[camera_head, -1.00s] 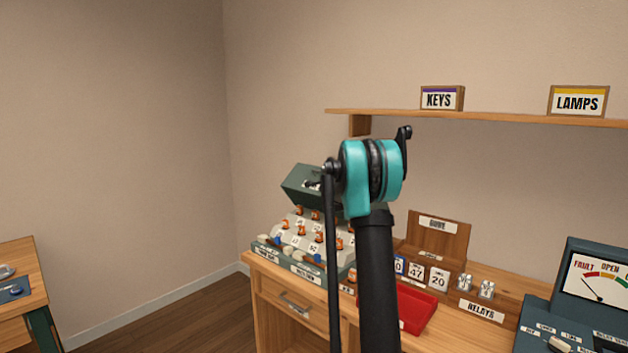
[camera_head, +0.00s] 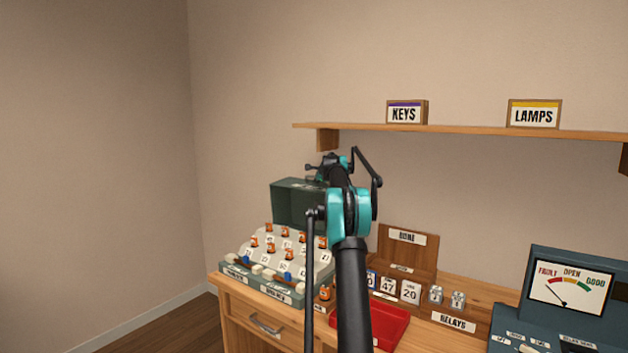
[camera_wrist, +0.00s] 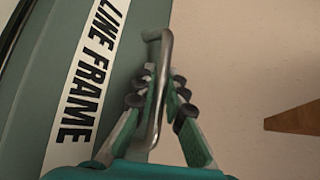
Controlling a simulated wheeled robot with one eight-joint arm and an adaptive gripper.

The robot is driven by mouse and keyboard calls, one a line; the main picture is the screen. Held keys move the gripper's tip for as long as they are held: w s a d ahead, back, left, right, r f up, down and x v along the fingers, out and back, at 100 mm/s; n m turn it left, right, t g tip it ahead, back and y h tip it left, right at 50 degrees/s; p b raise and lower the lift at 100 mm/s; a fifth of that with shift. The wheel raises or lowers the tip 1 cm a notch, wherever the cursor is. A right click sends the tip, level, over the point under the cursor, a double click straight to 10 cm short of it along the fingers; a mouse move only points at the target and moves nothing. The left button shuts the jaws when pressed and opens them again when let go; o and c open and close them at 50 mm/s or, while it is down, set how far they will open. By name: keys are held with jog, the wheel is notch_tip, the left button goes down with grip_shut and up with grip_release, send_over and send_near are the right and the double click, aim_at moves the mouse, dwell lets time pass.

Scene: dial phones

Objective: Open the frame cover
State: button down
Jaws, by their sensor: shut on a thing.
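The dark green frame cover (camera_head: 294,203) stands raised at the back of the line frame (camera_head: 262,281) on the bench. The wrist view shows the cover (camera_wrist: 50,28) close up, with its white "LINE FRAME" label (camera_wrist: 82,82) at the left. A grey metal handle (camera_wrist: 165,52) sticks out from the cover. My gripper (camera_wrist: 158,88) is shut around this handle, with its fingers on both sides. In the head view my arm hides the cover's right part and most of the gripper. Below the cover, sloped rows hold orange-topped pieces (camera_head: 286,232) and number labels.
A red tray (camera_head: 385,325) lies right of the line frame, partly behind my arm. Number tiles (camera_head: 410,292), a wooden "DONE" rack (camera_head: 405,245), relays (camera_head: 457,299) and a meter console (camera_head: 568,290) stand further right. A wooden shelf (camera_head: 470,131) runs above, near my arm.

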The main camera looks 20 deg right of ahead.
jog(key=shift+w+d, duration=0.3)
jog(key=c, duration=1.6)
grip_release()
jog(key=shift+o, duration=0.2)
jog(key=shift+d, duration=0.1)
jog(key=shift+s, duration=0.15)
jog(key=v, duration=1.1)
jog(key=shift+s+r, duration=0.25)
jog(key=shift+s, duration=0.1)
